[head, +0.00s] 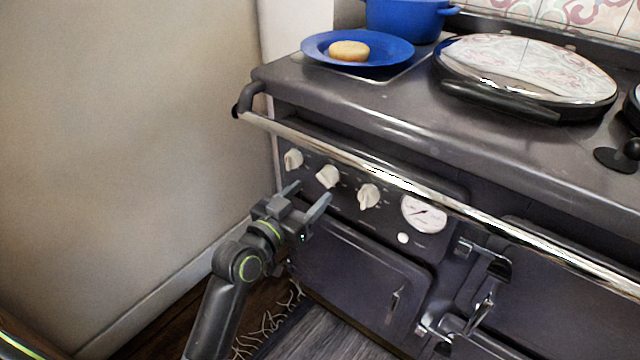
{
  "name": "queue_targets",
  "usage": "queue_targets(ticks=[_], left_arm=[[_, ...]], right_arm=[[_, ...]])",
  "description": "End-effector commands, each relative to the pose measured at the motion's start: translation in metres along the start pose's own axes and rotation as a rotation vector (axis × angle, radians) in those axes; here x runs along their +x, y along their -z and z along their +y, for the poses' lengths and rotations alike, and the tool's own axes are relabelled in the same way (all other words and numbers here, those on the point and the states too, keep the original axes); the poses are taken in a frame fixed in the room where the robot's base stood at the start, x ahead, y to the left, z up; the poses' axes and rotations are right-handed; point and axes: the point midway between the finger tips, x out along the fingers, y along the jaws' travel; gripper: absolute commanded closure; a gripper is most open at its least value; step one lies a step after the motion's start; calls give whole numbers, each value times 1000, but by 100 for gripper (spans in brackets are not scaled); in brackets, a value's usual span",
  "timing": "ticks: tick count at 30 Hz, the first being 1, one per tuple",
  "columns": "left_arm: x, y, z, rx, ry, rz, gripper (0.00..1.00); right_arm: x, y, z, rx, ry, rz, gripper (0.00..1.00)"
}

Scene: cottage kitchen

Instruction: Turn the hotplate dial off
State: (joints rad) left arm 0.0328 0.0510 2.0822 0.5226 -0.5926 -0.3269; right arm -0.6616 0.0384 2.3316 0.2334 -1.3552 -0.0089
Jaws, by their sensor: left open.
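Three cream dials sit in a row on the dark front panel of the range cooker: a left dial (293,159), a middle dial (327,176) and a right dial (368,195). Which one is the hotplate dial, I cannot tell; the labels are too small to read. My left gripper (306,193) is open and empty, just below and in front of the left and middle dials. Its fingers point toward the panel. Whether a finger touches the panel, I cannot tell. My right gripper is not in view.
A chrome rail (360,163) runs across the cooker front, above the dials. A round gauge (423,213) is right of them. A blue plate (358,49) with a round bun, a blue pot (405,18) and a lidded hotplate (525,75) are on top. A wall stands left.

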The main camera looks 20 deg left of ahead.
Motion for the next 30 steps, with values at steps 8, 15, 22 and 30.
queue_targets(ticks=[8, 15, 22, 30], left_arm=[[40, 0, 0, 0, 0, 1, 42], [49, 0, 0, 0, 1, 0, 42], [48, 0, 0, 0, 1, 0, 48], [48, 0, 0, 0, 1, 0, 83]], right_arm=[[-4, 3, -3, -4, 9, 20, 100], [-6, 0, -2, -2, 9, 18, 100], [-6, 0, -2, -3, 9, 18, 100], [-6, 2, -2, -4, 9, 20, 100]])
